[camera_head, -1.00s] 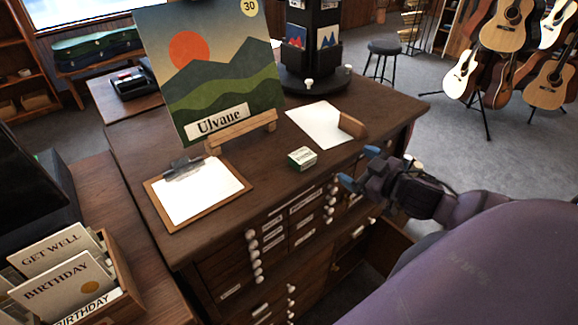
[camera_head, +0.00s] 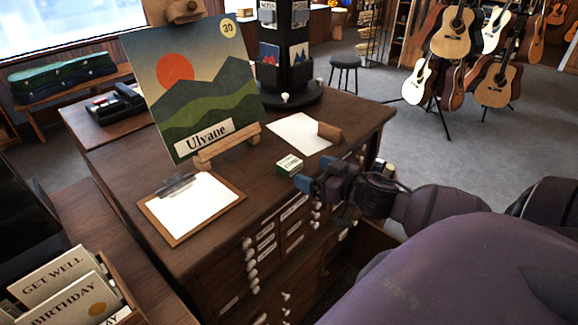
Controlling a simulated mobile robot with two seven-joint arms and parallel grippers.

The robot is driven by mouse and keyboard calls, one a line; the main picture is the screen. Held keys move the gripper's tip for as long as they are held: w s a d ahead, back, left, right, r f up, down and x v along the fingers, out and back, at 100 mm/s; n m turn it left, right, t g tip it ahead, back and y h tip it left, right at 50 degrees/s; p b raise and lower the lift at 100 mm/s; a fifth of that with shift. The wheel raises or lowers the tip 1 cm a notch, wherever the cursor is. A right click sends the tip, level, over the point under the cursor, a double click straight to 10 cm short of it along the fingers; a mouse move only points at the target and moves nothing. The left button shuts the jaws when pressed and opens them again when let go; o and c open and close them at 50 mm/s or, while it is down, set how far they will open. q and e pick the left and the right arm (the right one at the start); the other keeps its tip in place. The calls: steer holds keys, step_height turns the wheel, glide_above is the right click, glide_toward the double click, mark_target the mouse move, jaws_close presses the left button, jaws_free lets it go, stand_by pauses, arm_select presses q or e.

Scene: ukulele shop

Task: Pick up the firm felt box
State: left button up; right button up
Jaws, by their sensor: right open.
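A small box (camera_head: 289,164) with a white top and green sides lies on the dark wooden counter near its front edge. It looks like the firm felt box, but its print is too small to read. My right gripper (camera_head: 304,178), with blue fingertips, is just in front and to the right of the box. It is open, close to the box, and nothing shows between its fingers. I cannot tell whether a fingertip touches the box. My left gripper is not in view.
On the counter (camera_head: 118,170) stand a landscape poster on an easel (camera_head: 200,85), a clipboard (camera_head: 190,205), a white sheet (camera_head: 298,133) with a small wooden block (camera_head: 330,132), and a dark rotating display (camera_head: 288,60). A card box (camera_head: 115,290) stands at lower left. Guitars (camera_head: 452,75) stand behind.

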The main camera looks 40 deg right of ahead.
mark_target(296, 165)
steer(key=w, duration=0.2)
steer(key=shift+w+f, duration=0.25)
steer(key=shift+w, duration=0.1)
steer(key=shift+w+a+f+p, duration=0.15)
steer(key=shift+w+p, duration=0.05)
steer(key=shift+w, duration=0.7)
steer(key=shift+w+a+f+p, duration=0.1)
steer(key=shift+w+p, duration=0.1)
steer(key=shift+w, duration=0.7)
steer(key=shift+w+a+f+p, duration=0.15)
steer(key=shift+w+p, duration=0.05)
steer(key=shift+w, duration=0.7)
steer(key=shift+c, duration=0.2)
steer(key=c, duration=1)
